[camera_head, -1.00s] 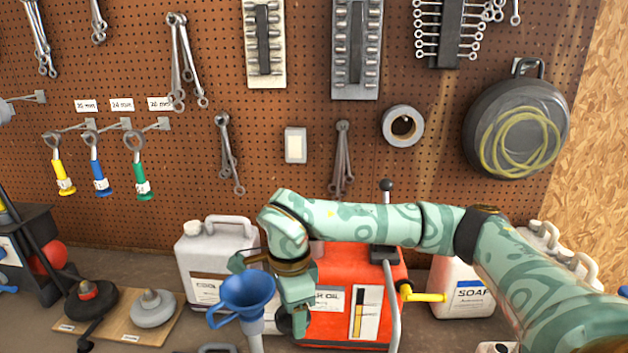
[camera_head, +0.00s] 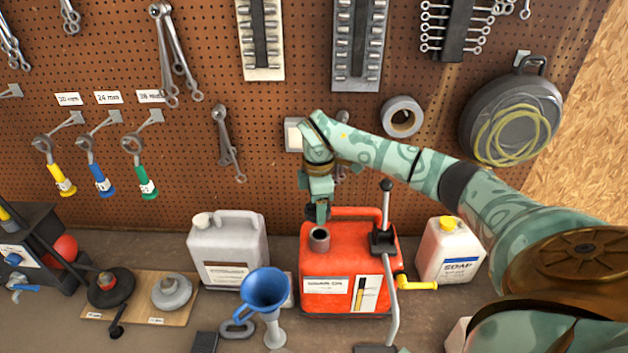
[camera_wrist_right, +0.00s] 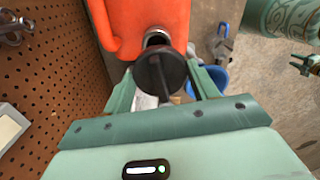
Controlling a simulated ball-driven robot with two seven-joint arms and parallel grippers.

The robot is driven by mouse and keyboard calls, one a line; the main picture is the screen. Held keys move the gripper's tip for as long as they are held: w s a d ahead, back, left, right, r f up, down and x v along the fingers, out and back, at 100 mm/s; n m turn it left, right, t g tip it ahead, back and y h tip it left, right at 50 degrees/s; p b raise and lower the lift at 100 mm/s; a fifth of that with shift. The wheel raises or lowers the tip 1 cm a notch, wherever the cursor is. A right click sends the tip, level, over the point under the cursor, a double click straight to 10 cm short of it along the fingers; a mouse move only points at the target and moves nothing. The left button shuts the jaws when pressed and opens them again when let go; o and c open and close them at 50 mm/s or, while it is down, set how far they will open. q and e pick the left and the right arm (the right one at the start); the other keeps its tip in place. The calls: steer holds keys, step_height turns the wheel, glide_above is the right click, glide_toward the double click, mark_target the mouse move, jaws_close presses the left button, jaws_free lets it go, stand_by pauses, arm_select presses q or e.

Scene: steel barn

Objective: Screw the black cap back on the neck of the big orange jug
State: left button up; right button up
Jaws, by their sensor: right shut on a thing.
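The big orange jug (camera_head: 345,262) stands upright on the bench. Its open grey neck (camera_head: 319,240) is at the top left of the jug. My right gripper (camera_head: 318,212) is above and just behind the neck. In the right wrist view it is shut on the black cap (camera_wrist_right: 160,76), held between the two green fingers. The cap overlaps the near edge of the neck (camera_wrist_right: 157,38) in that view; I cannot tell whether they touch. A small two-pronged part (camera_wrist_right: 303,64) at the right edge may be my left gripper; its state is unclear.
A blue funnel (camera_head: 264,290) stands in front of the jug, to its left. A grey jug (camera_head: 230,250) is at left and a white soap jug (camera_head: 449,255) at right. A black pump with lever (camera_head: 384,240) is at the orange jug's right side. The pegboard is close behind.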

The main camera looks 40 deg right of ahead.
steer(key=shift+w+d+r+m, duration=0.15)
steer(key=shift+d+m, duration=0.25)
steer(key=shift+m, duration=0.6)
steer(key=shift+f+b, duration=1.95)
steer(key=shift+f, duration=0.3)
steer(key=shift+f+b, duration=0.45)
steer(key=shift+f, duration=0.4)
steer(key=shift+f+b, duration=0.45)
steer(key=shift+f, duration=0.25)
steer(key=shift+d, duration=0.15)
